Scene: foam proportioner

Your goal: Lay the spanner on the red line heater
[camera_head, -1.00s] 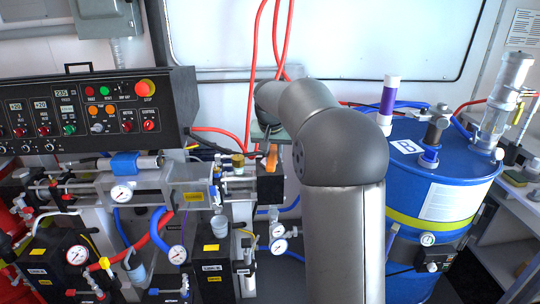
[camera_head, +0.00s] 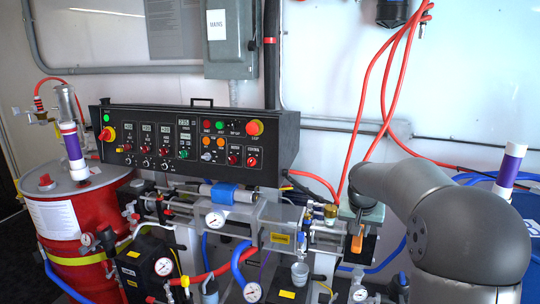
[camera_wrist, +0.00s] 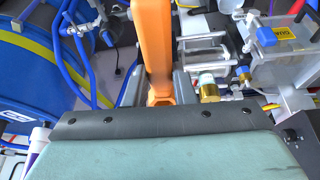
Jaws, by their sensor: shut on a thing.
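My gripper (camera_head: 358,222) is shut on an orange-handled tool, which I take to be the spanner (camera_head: 357,243). The wrist view shows the orange handle (camera_wrist: 154,45) between my grey fingers (camera_wrist: 157,92), extending away from the gripper. The spanner's far end is out of that frame. In the head view my gripper is at the right end of the proportioner's pump. A black box with a gauge (camera_head: 142,268) stands at lower left by the red drum; it looks like the red line heater. Its lower part is cut off.
The red drum (camera_head: 62,215) stands at left and the blue drum (camera_wrist: 40,70) at left in the wrist view. A control panel (camera_head: 195,138), pump cylinders (camera_head: 280,222), gauges and red and blue hoses crowd the space between. Red hoses (camera_head: 385,85) hang behind my arm.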

